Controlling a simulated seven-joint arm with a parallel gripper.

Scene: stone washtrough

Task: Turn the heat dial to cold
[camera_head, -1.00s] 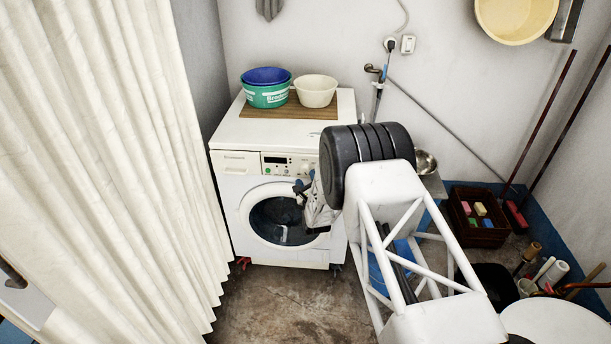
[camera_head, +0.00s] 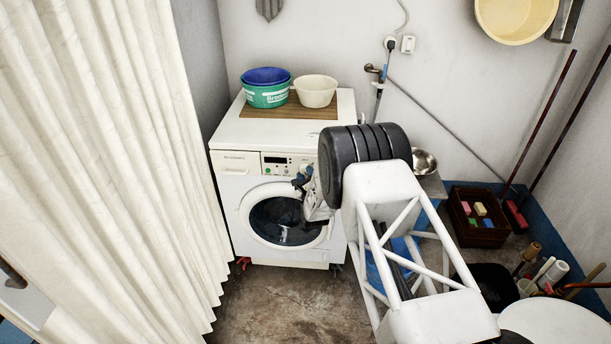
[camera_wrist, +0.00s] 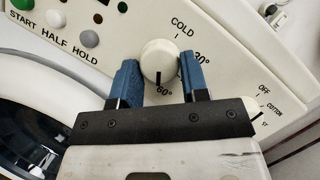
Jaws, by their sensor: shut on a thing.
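The heat dial (camera_wrist: 159,58) is a round cream knob on the washing machine's panel. Its black mark points down at the 60° label in the wrist view. The COLD label (camera_wrist: 183,22) is above the knob and the 30° label (camera_wrist: 203,56) is at its right. My gripper (camera_wrist: 159,74) has one blue finger on each side of the knob and is shut on it. In the head view my gripper (camera_head: 302,181) is at the upper right of the washing machine (camera_head: 233,190) front, and the dial is largely hidden behind it.
A second knob (camera_wrist: 253,107) with OFF and COTTON labels is right of the dial. Buttons (camera_wrist: 57,18) are at the left. Bowls (camera_head: 267,95) (camera_head: 316,91) stand on a wooden board on the machine. A cream curtain (camera_head: 110,150) hangs at the left.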

